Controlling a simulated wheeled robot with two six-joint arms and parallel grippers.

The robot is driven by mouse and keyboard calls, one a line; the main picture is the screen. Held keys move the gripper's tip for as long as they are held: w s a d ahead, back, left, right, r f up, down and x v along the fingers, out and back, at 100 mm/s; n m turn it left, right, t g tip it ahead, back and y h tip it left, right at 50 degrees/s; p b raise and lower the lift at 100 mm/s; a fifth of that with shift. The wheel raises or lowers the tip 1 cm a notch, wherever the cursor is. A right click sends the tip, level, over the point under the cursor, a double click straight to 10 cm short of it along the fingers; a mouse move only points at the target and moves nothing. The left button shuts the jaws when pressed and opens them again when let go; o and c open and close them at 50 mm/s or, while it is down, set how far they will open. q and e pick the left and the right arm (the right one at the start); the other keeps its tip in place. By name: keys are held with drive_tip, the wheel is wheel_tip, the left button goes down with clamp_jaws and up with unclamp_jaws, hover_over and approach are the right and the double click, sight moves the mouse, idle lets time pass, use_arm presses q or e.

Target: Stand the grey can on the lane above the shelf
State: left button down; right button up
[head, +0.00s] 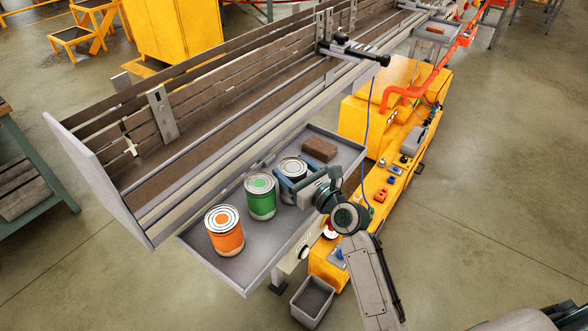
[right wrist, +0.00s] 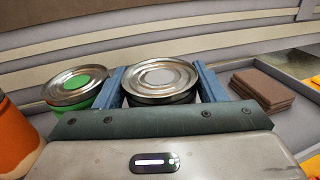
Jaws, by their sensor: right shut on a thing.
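The grey can (head: 291,167) stands on the shelf (head: 262,238), between the green can and a brown block. In the right wrist view the grey can (right wrist: 160,80) sits between my two blue fingers. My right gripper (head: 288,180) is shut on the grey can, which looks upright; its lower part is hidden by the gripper. The lane (head: 190,135) runs above and behind the shelf, with wooden side boards. The stretch of lane I see is empty. My left gripper is not in view.
A green can (head: 260,195) and an orange can (head: 224,230) stand left of the grey can. A brown block (head: 319,149) lies to its right. A black rod (head: 352,50) on a bracket juts over the lane's front rail. A grey bin (head: 312,302) stands below the shelf.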

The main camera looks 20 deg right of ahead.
drive_tip(key=shift+f, duration=0.2)
drive_tip(key=o, duration=0.8)
drive_tip(key=shift+c, duration=0.2)
